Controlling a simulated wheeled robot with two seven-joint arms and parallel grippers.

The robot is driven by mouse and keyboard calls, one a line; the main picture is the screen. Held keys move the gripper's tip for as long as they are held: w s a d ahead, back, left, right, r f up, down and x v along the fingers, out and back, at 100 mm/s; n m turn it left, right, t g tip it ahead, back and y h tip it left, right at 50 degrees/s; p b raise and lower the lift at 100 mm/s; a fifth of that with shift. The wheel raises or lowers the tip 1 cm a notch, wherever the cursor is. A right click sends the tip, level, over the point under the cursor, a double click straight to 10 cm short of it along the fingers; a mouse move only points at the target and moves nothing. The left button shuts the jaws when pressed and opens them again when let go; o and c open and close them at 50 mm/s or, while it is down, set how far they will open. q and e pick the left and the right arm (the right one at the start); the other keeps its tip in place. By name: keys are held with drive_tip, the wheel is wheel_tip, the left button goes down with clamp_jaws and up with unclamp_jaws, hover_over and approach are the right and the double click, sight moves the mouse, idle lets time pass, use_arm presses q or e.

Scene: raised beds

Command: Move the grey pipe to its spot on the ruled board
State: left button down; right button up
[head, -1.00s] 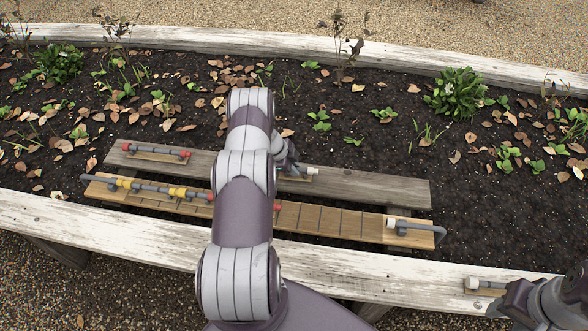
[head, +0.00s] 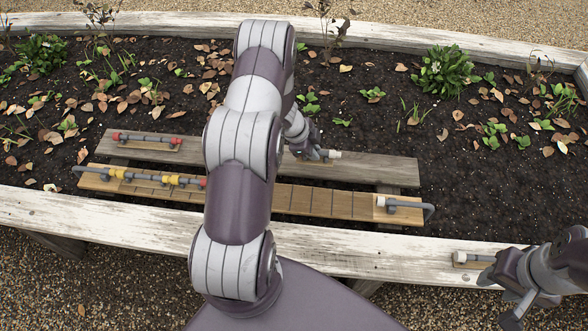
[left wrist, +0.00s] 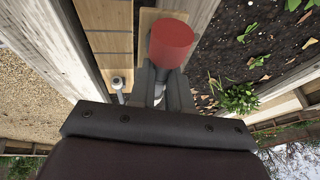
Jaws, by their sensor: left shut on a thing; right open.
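The ruled board (head: 300,198) lies along the near side of the bed, with dark lines across it. My left gripper (head: 308,152) is over the grey plank behind the board, partly hidden by my arm. It is shut on the grey pipe (left wrist: 161,76), whose red cap (left wrist: 171,42) stands up close in the left wrist view. A white end (head: 334,154) shows beside the gripper in the head view. I cannot tell whether the pipe is clear of its pale wooden rest (left wrist: 148,20). My right gripper (head: 514,308) is open and empty at the lower right.
Yellow-ringed pipes (head: 140,177) occupy the board's left part; a white-ended bent pipe (head: 405,203) is at its right end. A red-ended pipe (head: 147,139) rests on the back plank (head: 375,170). A white-ended piece (head: 465,258) sits on the near bed edge.

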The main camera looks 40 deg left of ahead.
use_arm(q)
drive_tip(key=s+d+b, duration=0.5)
drive_tip(key=s+d, duration=0.2)
drive_tip(key=d, duration=0.3)
drive_tip(key=a+f+b, duration=0.1)
drive_tip(key=a+f, duration=0.1)
drive_tip(key=a, duration=0.1)
drive_tip(key=s+a+f+b, duration=0.1)
drive_tip(key=a+f, duration=0.2)
drive_tip(key=a, duration=0.1)
drive_tip(key=s+a+f+b, duration=0.1)
drive_tip(key=a+f, duration=0.1)
drive_tip(key=a, duration=0.2)
drive_tip(key=shift+s+a+f, duration=0.15)
drive_tip(key=shift+s+f, duration=0.05)
drive_tip(key=shift+s, duration=0.05)
drive_tip(key=shift+a+f, duration=0.2)
drive_tip(key=shift+a, duration=0.05)
wheel_tip(320, 180, down, 4)
drive_tip(key=b, duration=0.3)
drive_tip(key=shift+r, duration=0.15)
drive_tip(key=c, duration=1.1)
unclamp_jaws()
use_arm(e)
wheel_tip(320, 180, down, 12)
drive_tip(key=shift+f, duration=0.25)
